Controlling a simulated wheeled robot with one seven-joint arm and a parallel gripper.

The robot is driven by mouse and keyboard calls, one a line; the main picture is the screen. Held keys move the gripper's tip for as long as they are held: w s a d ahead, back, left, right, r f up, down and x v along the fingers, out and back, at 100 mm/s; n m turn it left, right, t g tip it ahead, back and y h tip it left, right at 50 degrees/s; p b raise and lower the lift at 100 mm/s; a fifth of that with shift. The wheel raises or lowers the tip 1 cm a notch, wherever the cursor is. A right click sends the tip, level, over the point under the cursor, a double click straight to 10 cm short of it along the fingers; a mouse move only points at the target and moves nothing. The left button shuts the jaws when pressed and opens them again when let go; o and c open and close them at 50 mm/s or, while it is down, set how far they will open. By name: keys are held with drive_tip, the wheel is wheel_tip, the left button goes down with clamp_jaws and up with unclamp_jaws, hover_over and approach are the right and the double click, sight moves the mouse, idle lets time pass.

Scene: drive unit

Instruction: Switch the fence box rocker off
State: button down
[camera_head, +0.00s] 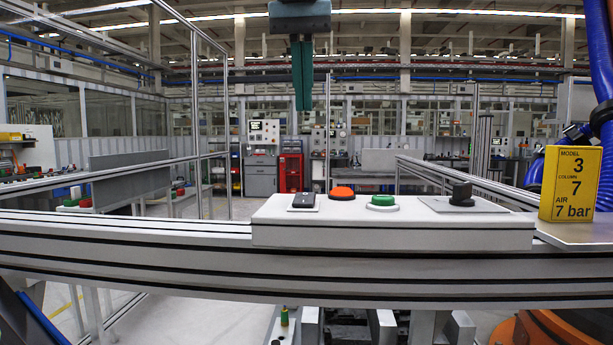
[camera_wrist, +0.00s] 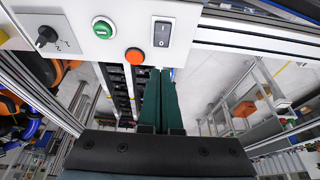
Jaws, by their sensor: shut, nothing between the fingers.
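The fence box (camera_head: 390,236) is a pale box on the aluminium fence rail. Its black rocker (camera_head: 304,201) sits at the left end of the top face. In the wrist view the rocker (camera_wrist: 162,35) shows the marks I and O; I cannot tell which side is pressed. My gripper (camera_head: 303,108) points down, shut and empty, well above the rocker in the head view. In the wrist view its green fingertips (camera_wrist: 160,71) appear just below the rocker and beside the box edge, not touching it.
An orange button (camera_head: 342,193), a green button (camera_head: 382,200) and a black rotary knob (camera_head: 461,194) share the box top, right of the rocker. A yellow sign block (camera_head: 570,184) stands right of the box. The air above the box is free.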

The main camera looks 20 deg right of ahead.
sight(307, 194)
drive_tip(key=x, duration=0.4)
drive_tip(key=p+x, duration=0.1)
drive_tip(key=x, duration=0.4)
drive_tip(key=p+x, duration=0.1)
drive_tip(key=x, duration=0.4)
drive_tip(key=shift+s+a, duration=0.1)
drive_tip(key=shift+s, duration=0.2)
drive_tip(key=shift+p, duration=0.35)
